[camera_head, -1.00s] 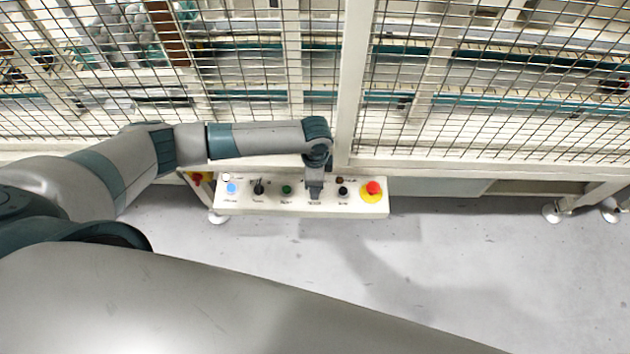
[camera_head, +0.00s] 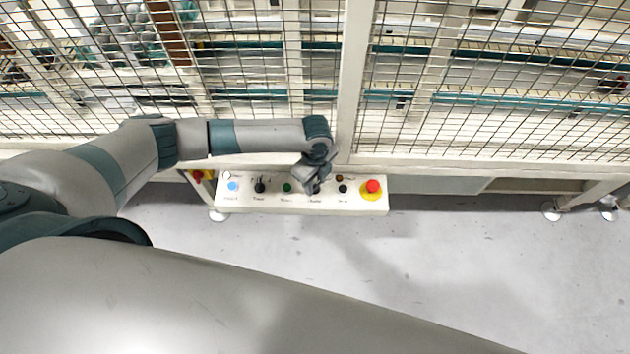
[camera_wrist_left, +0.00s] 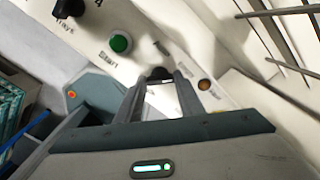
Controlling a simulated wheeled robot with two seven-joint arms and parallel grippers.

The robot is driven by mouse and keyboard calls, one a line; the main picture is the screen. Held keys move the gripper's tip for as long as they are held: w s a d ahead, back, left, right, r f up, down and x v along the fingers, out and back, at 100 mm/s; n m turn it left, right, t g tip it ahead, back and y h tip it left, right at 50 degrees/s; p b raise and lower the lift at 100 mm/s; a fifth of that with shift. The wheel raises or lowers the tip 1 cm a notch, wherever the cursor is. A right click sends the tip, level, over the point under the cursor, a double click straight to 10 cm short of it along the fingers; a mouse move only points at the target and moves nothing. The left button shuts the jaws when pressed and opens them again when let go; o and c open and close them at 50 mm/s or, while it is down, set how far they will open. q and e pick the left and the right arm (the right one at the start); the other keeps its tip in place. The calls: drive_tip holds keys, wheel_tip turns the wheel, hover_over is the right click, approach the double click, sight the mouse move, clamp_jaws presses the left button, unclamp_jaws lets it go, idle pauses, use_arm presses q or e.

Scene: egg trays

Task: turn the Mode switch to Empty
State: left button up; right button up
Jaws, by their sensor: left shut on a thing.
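The white control panel (camera_head: 300,204) is fixed below the fence. My left gripper (camera_head: 312,188) reaches down to it between the green button and the black knob near the red button. In the left wrist view, the two fingers (camera_wrist_left: 160,82) are closed around a black knob (camera_wrist_left: 159,72), the Mode switch, of which only the top shows. The switch is hidden under the gripper in the head view. The position its pointer has is not readable. My right gripper is not in view.
Close to the gripper are a green button (camera_head: 287,188), a black knob (camera_head: 343,189) and a red stop button on yellow (camera_head: 372,187). Another black knob (camera_head: 259,188) and a lit blue button (camera_head: 232,186) sit further left. The wire fence (camera_head: 480,90) rises behind.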

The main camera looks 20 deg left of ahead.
sight(315, 185)
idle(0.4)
use_arm(q)
drive_tip(key=o, duration=1.1)
drive_tip(key=shift+c, duration=0.2)
drive_tip(key=shift+r, duration=0.15)
wheel_tip(315, 185, up, 17)
drive_tip(key=b, duration=0.3)
